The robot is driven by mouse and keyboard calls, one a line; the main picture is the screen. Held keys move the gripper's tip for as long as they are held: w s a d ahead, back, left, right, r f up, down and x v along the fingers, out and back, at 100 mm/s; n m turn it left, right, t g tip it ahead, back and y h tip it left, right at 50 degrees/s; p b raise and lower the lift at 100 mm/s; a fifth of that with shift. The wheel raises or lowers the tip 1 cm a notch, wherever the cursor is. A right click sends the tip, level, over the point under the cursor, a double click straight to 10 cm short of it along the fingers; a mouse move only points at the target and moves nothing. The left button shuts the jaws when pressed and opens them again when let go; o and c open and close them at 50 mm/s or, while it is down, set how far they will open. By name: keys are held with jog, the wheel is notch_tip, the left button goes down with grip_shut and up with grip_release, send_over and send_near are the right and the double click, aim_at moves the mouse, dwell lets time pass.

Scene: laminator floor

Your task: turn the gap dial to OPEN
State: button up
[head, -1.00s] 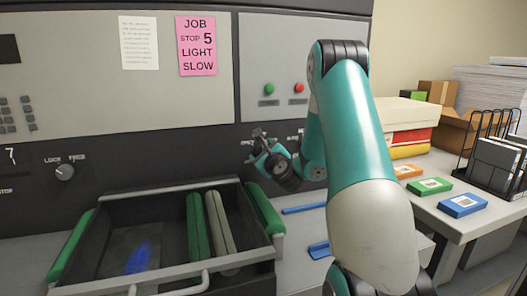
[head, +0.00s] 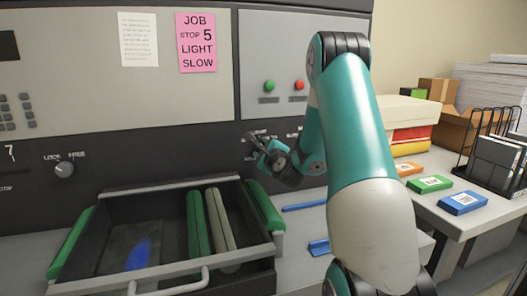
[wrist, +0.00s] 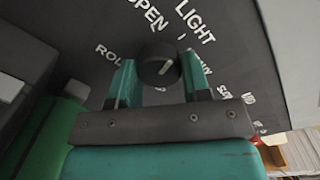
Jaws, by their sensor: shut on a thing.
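The gap dial (wrist: 154,62) is a dark round knob with a short white pointer line, seen in the wrist view on the dark machine panel. The two teal fingers of my gripper (wrist: 158,78) are shut on it, one at each side. The pointer slants up and right, roughly toward the LIGHT label (wrist: 195,22). The OPEN label (wrist: 150,15), partly cut off by the frame, is left of LIGHT. In the head view my gripper (head: 254,141) is against the panel front, and it hides the dial there.
Below and left of my gripper is an open dark tray (head: 200,283) with green and grey rollers. A LOCK/FREE knob (head: 65,170) is on the panel at left. A pink job card (head: 197,43) hangs above. Blue strips lie on the bench at right.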

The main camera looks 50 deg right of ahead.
jog(key=shift+n+b, duration=1)
jog(key=shift+n, duration=3.1)
jog(key=shift+g, duration=0.3)
jog(key=o, duration=0.9)
jog(key=shift+a, duration=0.1)
